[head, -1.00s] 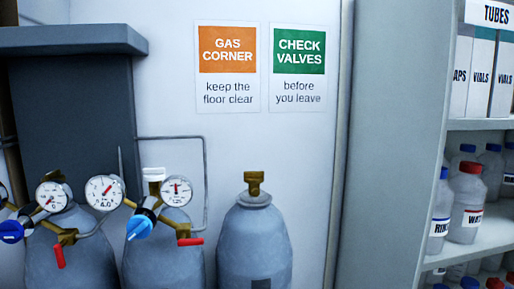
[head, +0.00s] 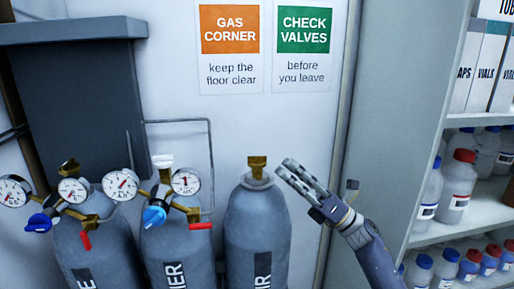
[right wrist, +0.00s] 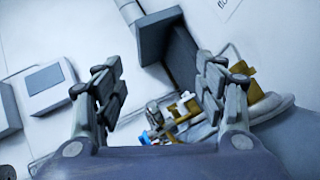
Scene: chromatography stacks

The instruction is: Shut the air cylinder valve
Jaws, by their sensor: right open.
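The air cylinder (head: 258,232) is the rightmost grey cylinder in the head view, with a dark label of which "IR" shows. Its brass valve (head: 257,167) stands on top, with no gauge on it. My right gripper (head: 287,169) comes in from the right, with its fingertips just right of the valve and seemingly apart from it. In the right wrist view the fingers are spread, with nothing between them. A brass valve (right wrist: 251,86) shows there partly behind the right finger. My left gripper is not in view.
Two more grey cylinders, middle (head: 178,245) and left (head: 95,250), stand to the left with gauges, blue knobs and red levers. A shelf (head: 480,222) with bottles stands at the right. Signs (head: 303,45) hang on the wall behind.

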